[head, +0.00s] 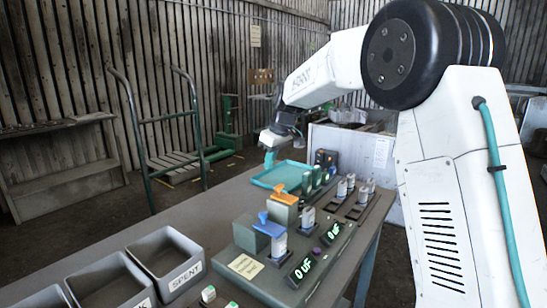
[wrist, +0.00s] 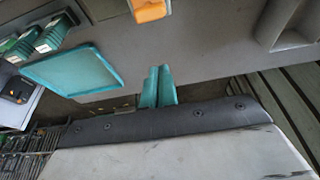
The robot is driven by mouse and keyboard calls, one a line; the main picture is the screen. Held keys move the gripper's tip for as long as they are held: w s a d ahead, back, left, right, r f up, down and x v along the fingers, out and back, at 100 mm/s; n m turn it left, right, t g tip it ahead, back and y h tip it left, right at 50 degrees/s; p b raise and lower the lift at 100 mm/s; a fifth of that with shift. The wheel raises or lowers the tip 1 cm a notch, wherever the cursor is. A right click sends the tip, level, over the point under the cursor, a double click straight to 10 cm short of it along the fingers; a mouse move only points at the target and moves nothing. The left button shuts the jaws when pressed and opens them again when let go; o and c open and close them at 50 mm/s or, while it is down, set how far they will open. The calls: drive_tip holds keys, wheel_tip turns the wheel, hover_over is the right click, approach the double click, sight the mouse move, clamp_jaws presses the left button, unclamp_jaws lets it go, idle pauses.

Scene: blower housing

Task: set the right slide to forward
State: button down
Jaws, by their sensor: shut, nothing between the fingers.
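A grey-green fixture (head: 258,262) stands on the table. It carries a block with a blue top piece (head: 269,226) and, farther back, a block with an orange top piece (head: 285,195). Pale cylindrical parts stand beside them, one near the blue piece (head: 279,245) and one farther back (head: 307,217). I cannot tell which part is the right slide, or its position. My gripper (head: 269,160) is above the far-left table edge, apart from the fixture. Its teal fingers (wrist: 157,88) are shut and empty in the wrist view. An orange piece (wrist: 149,10) shows at that view's top edge.
A teal tray (head: 259,180) lies beyond the fixture and also shows in the wrist view (wrist: 75,72). Grey bins, one labelled SPENT (head: 188,277), stand at the near left. Two displays (head: 301,269) read 0 uF. A green-framed cart (head: 148,120) stands beyond the table.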

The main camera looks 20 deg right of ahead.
sight(287, 197)
drive_tip(key=shift+s+d+f, duration=0.2)
drive_tip(key=shift+s+f, duration=0.1)
drive_tip(key=shift+f, duration=0.6)
drive_tip(key=shift+s+d+f, duration=0.25)
drive_tip(key=shift+f, duration=0.7)
drive_tip(key=shift+s+d+f, duration=0.2)
drive_tip(key=shift+s+f, duration=0.1)
drive_tip(key=shift+f, duration=0.6)
drive_tip(key=shift+s, duration=0.1)
drive_tip(key=s+d, duration=0.1)
drive_tip(key=s, duration=0.1)
drive_tip(key=s+d, duration=0.2)
drive_tip(key=shift+s+d, duration=0.3)
drive_tip(key=shift+s, duration=0.1)
